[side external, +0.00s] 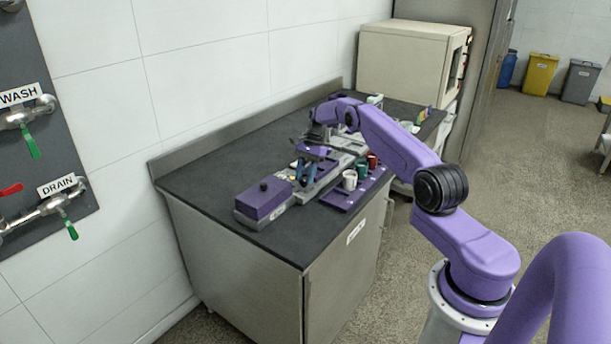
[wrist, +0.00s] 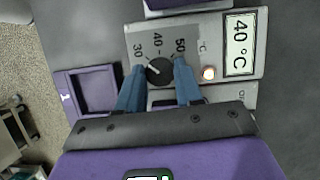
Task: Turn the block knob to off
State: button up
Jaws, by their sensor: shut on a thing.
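A black round knob (wrist: 160,71) sits on a grey panel (wrist: 190,35) in the wrist view. A dial marked 30, 40, 50 and °C lies around it, and the knob's pale pointer mark is turned toward the 30 to 40 side. My gripper (wrist: 158,78) is shut on this knob, with one blue finger on each side of it. A lit lamp (wrist: 209,73) and a display reading 40 °C (wrist: 240,43) are to its right. In the side view my gripper (side external: 306,173) is low over the grey unit, and the knob itself cannot be made out.
A purple box with a black top knob (side external: 263,198) stands at the near bench end. A purple tray (side external: 338,198) with a white cup (side external: 349,180), green cup (side external: 362,169) and red cup (side external: 372,162) lies right of my gripper. A square purple recess (wrist: 95,91) is left of the panel.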

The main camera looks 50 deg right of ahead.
aim_at(304, 179)
jog(key=shift+n, duration=0.5)
jog(key=o, duration=1)
jog(key=shift+v, duration=1.65)
notch_tip(304, 179, up, 7)
jog(key=shift+f, duration=0.1)
